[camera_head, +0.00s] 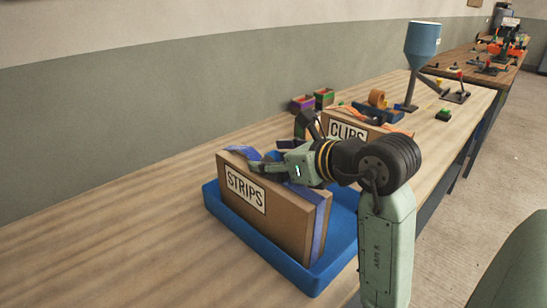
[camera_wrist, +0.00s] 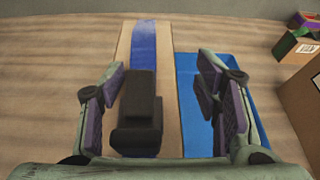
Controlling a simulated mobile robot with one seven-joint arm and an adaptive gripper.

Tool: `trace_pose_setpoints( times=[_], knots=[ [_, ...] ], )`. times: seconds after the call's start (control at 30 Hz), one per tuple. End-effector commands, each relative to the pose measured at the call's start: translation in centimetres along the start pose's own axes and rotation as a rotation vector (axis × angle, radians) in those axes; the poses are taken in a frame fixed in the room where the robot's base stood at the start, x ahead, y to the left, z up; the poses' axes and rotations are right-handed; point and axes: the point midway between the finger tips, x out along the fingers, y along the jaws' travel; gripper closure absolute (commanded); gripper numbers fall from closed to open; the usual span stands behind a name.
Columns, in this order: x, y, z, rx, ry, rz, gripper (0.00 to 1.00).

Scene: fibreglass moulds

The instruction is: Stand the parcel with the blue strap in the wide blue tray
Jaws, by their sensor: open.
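The parcel with the blue strap (camera_head: 265,212), a flat brown box labelled STRIPS, stands upright in the wide blue tray (camera_head: 262,256). It is near the tray's front-left side, and the rest of the tray floor shows to its right. Its top edge and strap (camera_wrist: 145,42) also show in the wrist view, with the blue tray (camera_wrist: 200,140) to the right. My gripper (camera_head: 262,160) is at the parcel's top. It is open, with one finger on each side of the parcel in the wrist view (camera_wrist: 162,75). Whether the fingers touch it I cannot tell.
A second box labelled CLIPS (camera_head: 346,130) stands just behind my wrist. Small coloured bins (camera_head: 303,104), an orange tape roll (camera_head: 377,98) and a blue funnel on a stand (camera_head: 422,45) are further back. The bench is clear at the left.

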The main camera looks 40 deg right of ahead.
Motion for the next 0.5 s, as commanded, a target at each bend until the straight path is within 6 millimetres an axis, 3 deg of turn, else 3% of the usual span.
trace_pose_setpoints(
  times=[0.27, 0.5],
  knots=[
    [-0.6, -0.1, 0.0, 0.000, 0.000, -0.002, 0.43],
    [-4.9, -0.1, -0.2, -0.002, 0.000, -0.005, 0.43]
  ],
)
